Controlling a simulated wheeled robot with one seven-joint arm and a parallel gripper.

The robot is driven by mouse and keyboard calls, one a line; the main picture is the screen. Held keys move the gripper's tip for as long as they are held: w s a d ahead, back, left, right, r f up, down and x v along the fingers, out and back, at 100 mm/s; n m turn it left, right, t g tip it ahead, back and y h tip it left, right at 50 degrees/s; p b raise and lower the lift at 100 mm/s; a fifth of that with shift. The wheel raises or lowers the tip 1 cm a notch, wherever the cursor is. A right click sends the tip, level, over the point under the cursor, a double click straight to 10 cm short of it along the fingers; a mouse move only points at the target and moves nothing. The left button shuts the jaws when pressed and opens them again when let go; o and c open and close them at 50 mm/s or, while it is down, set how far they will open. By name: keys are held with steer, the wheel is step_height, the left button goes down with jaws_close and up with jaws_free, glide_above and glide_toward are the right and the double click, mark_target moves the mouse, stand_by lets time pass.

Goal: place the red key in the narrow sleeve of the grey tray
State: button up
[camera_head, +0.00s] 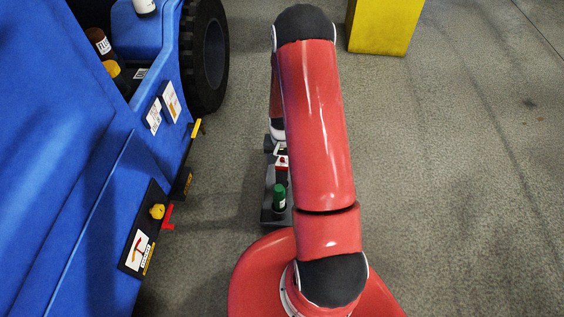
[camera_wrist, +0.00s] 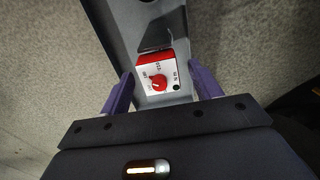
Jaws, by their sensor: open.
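The grey tray (camera_head: 267,203) stands on the floor, partly hidden behind my arm; its grey side wall (camera_wrist: 112,22) also shows in the wrist view. A red-and-white block with a red knob (camera_wrist: 159,82) sits in the tray, and its red part (camera_head: 282,164) shows in the head view. I cannot tell whether this block is the red key. A red angled piece (camera_head: 168,217) sits at a black panel on the blue machine. My gripper (camera_wrist: 160,73) is open, with a purple finger on each side of the block, not visibly gripping it. I cannot make out the narrow sleeve.
A green cylinder (camera_head: 279,198) stands in the tray's near end. The blue machine (camera_head: 70,180) with a black wheel (camera_head: 207,55) fills the left. A yellow block (camera_head: 383,25) stands at the back. The floor (camera_head: 470,180) on the right is clear.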

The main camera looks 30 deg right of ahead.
steer(key=s+a+r+n+t, duration=0.1)
steer(key=s+a+r, duration=0.15)
steer(key=r, duration=0.75)
steer(key=s+a+r+n+t, duration=0.1)
steer(key=a+r, duration=0.2)
steer(key=r, duration=0.8)
steer(key=s+a+r+n+t, duration=0.1)
steer(key=s+a+r, duration=0.1)
steer(key=r, duration=0.8)
steer(key=s+a+r+n+t, duration=0.1)
steer(key=s+a+r+n, duration=0.1)
steer(key=s, duration=0.5)
steer(key=s+a+r+n+t, duration=0.1)
steer(key=s+a+r, duration=0.3)
steer(key=s+r, duration=0.3)
steer(key=shift+s+r+n+t+p, duration=0.25)
steer(key=shift+s+n+t+p, duration=0.05)
steer(key=shift+s+n+p, duration=0.1)
steer(key=shift+a+r, duration=0.1)
steer(key=shift+r, duration=0.25)
